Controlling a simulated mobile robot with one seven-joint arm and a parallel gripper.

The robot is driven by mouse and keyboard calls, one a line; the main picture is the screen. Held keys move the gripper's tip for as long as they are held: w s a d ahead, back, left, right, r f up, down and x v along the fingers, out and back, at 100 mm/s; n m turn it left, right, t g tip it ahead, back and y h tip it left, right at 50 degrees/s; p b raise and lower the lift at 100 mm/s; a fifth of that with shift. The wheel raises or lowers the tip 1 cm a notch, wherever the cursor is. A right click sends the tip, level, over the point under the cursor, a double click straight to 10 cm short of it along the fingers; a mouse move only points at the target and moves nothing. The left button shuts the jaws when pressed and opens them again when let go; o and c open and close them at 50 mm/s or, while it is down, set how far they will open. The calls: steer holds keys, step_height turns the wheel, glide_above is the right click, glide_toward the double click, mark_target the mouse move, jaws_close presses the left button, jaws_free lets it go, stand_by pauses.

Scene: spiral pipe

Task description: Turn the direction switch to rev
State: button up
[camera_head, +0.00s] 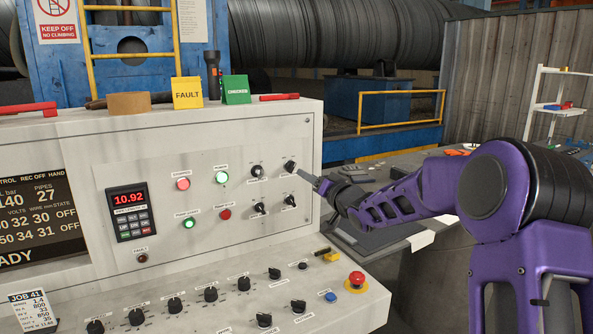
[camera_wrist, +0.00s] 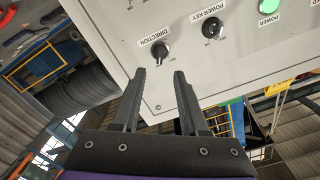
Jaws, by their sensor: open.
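The direction switch (camera_wrist: 160,51) is a small dark rotary knob on the upright pale panel, with a "DIRECTION" label beside it. In the head view this knob (camera_head: 290,167) is the upper right one, near the panel's right edge. Its exact pointer setting is too small to read. My gripper (camera_wrist: 160,72) is open and empty. Its two fingers point at the panel, with the knob just beyond and between the fingertips. In the head view my gripper (camera_head: 303,174) is close to the right of the knob; I cannot tell whether it touches.
The power key switch (camera_wrist: 212,27) sits beside the direction switch. Two more dark knobs (camera_head: 259,208) are below. Green and red lamps (camera_head: 222,177) are farther left. The sloping lower desk has several knobs and a red emergency button (camera_head: 356,280).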

mark_target(294, 167)
steer(key=x, duration=0.8)
steer(key=shift+s, duration=0.1)
jaws_close()
